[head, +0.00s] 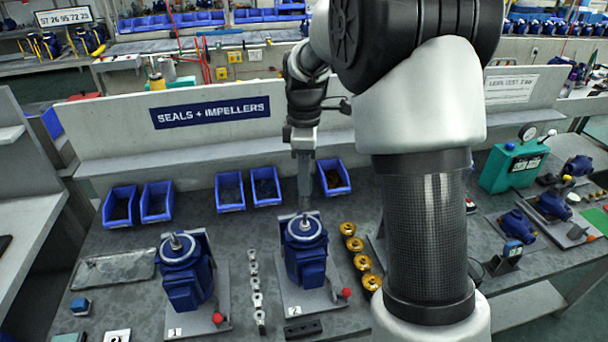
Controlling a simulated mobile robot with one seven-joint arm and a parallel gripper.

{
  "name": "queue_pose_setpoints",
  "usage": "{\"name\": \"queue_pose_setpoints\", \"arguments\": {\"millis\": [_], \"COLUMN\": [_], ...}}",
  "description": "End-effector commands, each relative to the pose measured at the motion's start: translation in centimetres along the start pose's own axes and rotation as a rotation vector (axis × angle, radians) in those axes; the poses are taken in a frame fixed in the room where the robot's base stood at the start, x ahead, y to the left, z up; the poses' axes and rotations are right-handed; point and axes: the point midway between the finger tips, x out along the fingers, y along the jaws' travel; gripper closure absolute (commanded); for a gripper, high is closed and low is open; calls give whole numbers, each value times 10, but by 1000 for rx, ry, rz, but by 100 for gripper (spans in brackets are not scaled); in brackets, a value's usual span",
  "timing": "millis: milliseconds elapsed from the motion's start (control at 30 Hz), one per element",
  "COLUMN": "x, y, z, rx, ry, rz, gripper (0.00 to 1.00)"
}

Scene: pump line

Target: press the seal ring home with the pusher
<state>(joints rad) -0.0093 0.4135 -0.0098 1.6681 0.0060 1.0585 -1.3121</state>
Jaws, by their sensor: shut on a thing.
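My gripper (304,158) points straight down above the blue pump (306,262) on the plate marked 2. It is shut on a slim grey upright piece that looks like the pusher (304,190). The lower end of this piece is at the pump's top, over the shaft; I cannot tell whether it touches. A pale ring (303,229) shows around the shaft on the pump's top face. I cannot tell whether this is the seal ring or how deep it sits. A second blue pump (184,276), on the plate marked 1, stands to the left.
Small metal parts (256,290) stand in a row between the pumps. Brass impellers (362,262) line the right side. Blue bins (229,192) stand along the back, below the sign wall (210,112). A green tester (512,168) is at right. My arm hides the bench right of centre.

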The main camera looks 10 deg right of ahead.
Motion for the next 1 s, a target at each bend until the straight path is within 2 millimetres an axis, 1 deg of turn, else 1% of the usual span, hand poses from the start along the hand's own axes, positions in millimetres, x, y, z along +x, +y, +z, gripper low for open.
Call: {"name": "queue_pose_setpoints", "arguments": {"millis": [33,100,400,500,667,1000], "x": [10,18,49,57,63,62], "y": [0,0,0,0,0,0], "z": [0,0,0,1,1,0], "rx": [0,1,1,1,1,1], "ry": [0,0,-1,-1,0,0], "rz": [0,-1,-1,-1,0,0], "gripper": [100,100,100,100,100,100]}}
